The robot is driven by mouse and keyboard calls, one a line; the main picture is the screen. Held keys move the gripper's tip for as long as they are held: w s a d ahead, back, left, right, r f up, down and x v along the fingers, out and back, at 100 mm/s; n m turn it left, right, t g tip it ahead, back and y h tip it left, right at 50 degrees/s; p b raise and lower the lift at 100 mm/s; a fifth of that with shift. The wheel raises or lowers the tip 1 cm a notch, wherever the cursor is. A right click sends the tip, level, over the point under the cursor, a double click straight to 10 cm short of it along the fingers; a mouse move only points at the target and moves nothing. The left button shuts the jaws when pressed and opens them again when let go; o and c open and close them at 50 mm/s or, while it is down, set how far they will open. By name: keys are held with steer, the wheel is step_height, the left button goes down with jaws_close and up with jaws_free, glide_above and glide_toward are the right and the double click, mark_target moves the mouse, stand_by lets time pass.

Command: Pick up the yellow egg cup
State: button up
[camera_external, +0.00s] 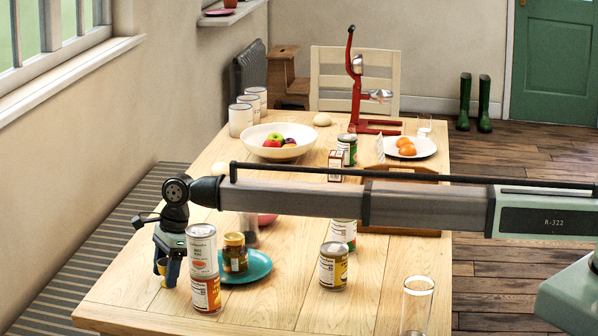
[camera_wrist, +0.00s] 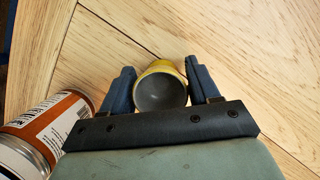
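The yellow egg cup (camera_wrist: 160,66) sits between the two dark blue fingers of my gripper (camera_wrist: 161,84) in the wrist view, its grey hollow facing the camera. A finger lies against each side of the cup, with no clear gap, so the gripper looks shut on it. In the external view my gripper (camera_external: 168,270) points down near the table's left edge, and a little of the yellow cup (camera_external: 161,266) shows by the fingers. Whether the cup's foot touches the table is hidden.
Two stacked cans (camera_external: 203,270) stand close to the right of my gripper; the lower one also shows in the wrist view (camera_wrist: 45,125). Beyond are a jar (camera_external: 235,253) on a teal plate (camera_external: 258,265), another can (camera_external: 334,267) and a glass (camera_external: 417,305). The table's left edge is close.

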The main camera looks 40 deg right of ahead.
steer(key=c, duration=0.7)
